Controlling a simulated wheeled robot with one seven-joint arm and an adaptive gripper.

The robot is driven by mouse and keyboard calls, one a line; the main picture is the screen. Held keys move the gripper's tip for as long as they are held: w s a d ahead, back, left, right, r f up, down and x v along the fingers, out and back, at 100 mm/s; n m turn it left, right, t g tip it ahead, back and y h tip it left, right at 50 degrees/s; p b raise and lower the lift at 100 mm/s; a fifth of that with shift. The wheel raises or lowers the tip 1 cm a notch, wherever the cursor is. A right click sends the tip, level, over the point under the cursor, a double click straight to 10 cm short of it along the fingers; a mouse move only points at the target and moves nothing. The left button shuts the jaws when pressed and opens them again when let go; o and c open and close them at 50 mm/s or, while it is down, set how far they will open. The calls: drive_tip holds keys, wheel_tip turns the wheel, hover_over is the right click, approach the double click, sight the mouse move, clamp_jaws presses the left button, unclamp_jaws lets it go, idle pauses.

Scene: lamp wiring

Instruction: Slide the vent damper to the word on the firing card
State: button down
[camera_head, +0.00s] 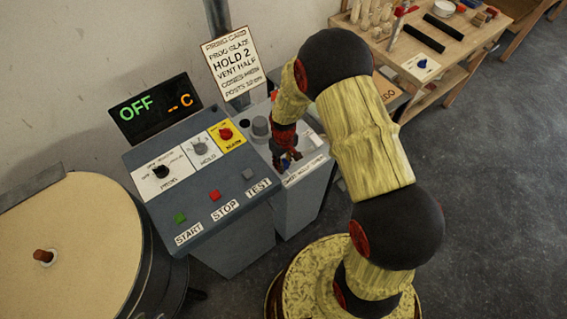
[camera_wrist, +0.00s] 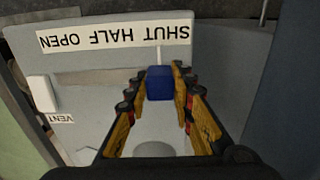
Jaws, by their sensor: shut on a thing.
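The firing card (camera_head: 234,61) stands behind the control panel; its vent line reads "VENT HALF". My gripper (camera_head: 286,160) is low at the vent box beside the panel. In the wrist view, my gripper (camera_wrist: 159,75) is shut on the blue damper knob (camera_wrist: 159,86), one finger on each side. A thin white pointer (camera_wrist: 158,55) rises from the knob towards the scale label (camera_wrist: 115,38). The label appears upside down, with OPEN at left, HALF in the middle and SHUT at right. The pointer stands under SHUT, right of HALF.
The control panel (camera_head: 215,185) with knobs and START, STOP and TEST buttons stands left of my gripper. A display (camera_head: 150,107) reads OFF. A white piece (camera_wrist: 42,94) and a VENT label (camera_wrist: 60,118) lie left of the knob. A wooden workbench (camera_head: 450,45) is at back right.

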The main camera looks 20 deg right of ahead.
drive_tip(key=shift+d, duration=0.1)
drive_tip(key=d, duration=0.2)
drive_tip(key=w+d, duration=0.1)
drive_tip(key=d, duration=0.1)
drive_tip(key=w+d, duration=0.1)
drive_tip(key=d, duration=0.1)
drive_tip(key=shift+w+d, duration=0.1)
drive_tip(key=shift+d, duration=0.15)
drive_tip(key=c, duration=1.6)
unclamp_jaws()
drive_tip(key=shift+c, duration=0.2)
drive_tip(key=shift+o, duration=0.5)
wheel_tip(320, 180, up, 12)
